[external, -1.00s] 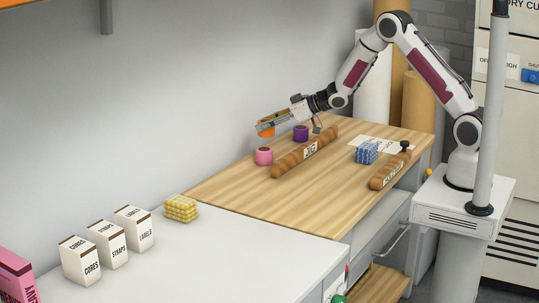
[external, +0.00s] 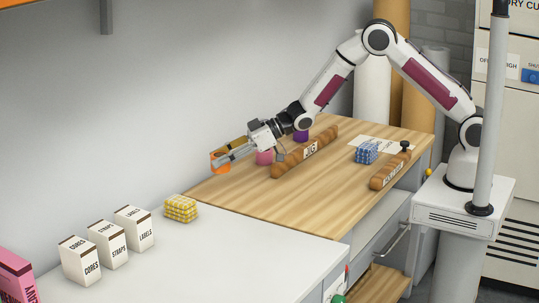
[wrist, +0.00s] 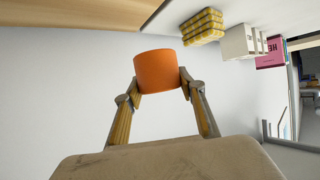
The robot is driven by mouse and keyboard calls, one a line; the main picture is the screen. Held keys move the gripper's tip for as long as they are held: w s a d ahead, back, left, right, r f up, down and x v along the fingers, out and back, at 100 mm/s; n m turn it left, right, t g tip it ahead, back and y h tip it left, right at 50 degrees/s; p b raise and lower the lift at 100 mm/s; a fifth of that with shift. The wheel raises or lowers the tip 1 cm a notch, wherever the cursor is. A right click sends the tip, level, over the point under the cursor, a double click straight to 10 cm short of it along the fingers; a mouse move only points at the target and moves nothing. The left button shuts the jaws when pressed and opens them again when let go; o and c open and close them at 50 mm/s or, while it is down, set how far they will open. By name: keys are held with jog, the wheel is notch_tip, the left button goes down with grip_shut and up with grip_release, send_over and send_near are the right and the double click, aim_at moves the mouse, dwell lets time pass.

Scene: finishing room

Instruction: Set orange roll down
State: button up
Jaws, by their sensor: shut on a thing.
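The orange roll (external: 217,163) is held between the fingertips of my gripper (external: 222,158), near the wall and by the far left end of the wooden bench top. In the wrist view the orange roll (wrist: 156,70) sits between the two fingers of my gripper (wrist: 160,84), which touch its sides. The external view does not show clearly how high it hangs above the surface.
Brown ribbed bars (external: 305,152) and (external: 391,170) lie on the wooden top (external: 260,205), with a blue patterned block (external: 366,153). A yellow checked block (external: 181,208) and white boxes (external: 134,229) stand on the white counter (external: 240,250). The front left of the wooden top is clear.

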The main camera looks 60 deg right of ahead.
jog(key=s+a+n, duration=0.1)
jog(key=s+a, duration=0.6)
jog(key=a, duration=0.5)
jog(key=s+a+n+g+y, duration=0.1)
jog(key=s+a, duration=0.7)
jog(key=a, duration=0.4)
jog(key=s+a+r+n+g+y, duration=0.1)
jog(key=s+a, duration=0.6)
jog(key=a, duration=0.5)
jog(key=shift+s+a, duration=0.15)
jog(key=shift+a, duration=0.25)
jog(key=shift+f, duration=3.05)
jog(key=shift+f, duration=1.85)
jog(key=shift+f, duration=0.15)
